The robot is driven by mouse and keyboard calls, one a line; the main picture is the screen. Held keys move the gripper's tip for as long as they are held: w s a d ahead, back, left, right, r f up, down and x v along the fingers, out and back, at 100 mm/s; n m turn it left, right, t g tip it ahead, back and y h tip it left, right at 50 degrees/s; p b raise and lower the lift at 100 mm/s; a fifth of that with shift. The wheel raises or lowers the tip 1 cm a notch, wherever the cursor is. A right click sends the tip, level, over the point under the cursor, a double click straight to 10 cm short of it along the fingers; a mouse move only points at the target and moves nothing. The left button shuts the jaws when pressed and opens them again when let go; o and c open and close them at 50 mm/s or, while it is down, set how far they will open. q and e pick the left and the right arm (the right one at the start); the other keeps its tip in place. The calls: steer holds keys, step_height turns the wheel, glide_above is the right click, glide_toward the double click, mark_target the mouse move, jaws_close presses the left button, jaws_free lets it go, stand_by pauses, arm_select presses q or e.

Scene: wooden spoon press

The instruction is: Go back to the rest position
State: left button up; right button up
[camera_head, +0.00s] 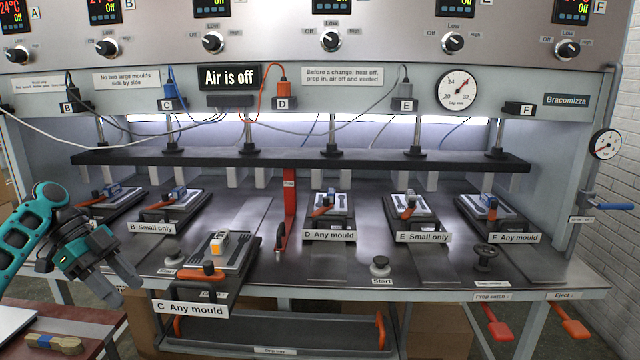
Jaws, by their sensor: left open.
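My left gripper (121,290) is at the left, in front of the press table's left end. Its two dark fingers are apart, point down to the right, and hold nothing. My teal left arm comes in from the left edge. The press (300,158) has a black bar across several stations. A wooden spoon or brush-like piece (54,343) lies at the lower left, below my gripper. My right gripper is not in view.
A red prop (290,210) stands under the bar. Red pedals or levers (498,322) hang at the lower right. A dark tray (280,333) is below the table. A sign reads "Air is off" (229,77).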

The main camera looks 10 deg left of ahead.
arm_select(q)
steer(key=s+d+f+n+g+y, duration=0.1)
steer(key=s+d+f+n+y, duration=0.2)
steer(key=d+f, duration=0.7)
steer(key=s+d+f+n+g+y, duration=0.1)
steer(key=s+d+f+y, duration=0.1)
steer(key=s+d+f, duration=0.65)
steer(key=s+d+f+n+t+y, duration=0.1)
steer(key=s+d+f+n+t, duration=0.1)
steer(key=s+d+f+n, duration=0.3)
steer(key=s+d+r+n+t+y, duration=0.25)
steer(key=s+d+r+n, duration=0.2)
steer(key=r, duration=0.25)
steer(key=w+d+f+t+h, duration=0.2)
steer(key=w+f+t, duration=0.5)
steer(key=f, duration=0.2)
steer(key=shift+w+f+m+t+h, duration=0.15)
steer(key=shift+f+m+t+h, duration=0.05)
steer(key=shift+m+t+h, duration=0.15)
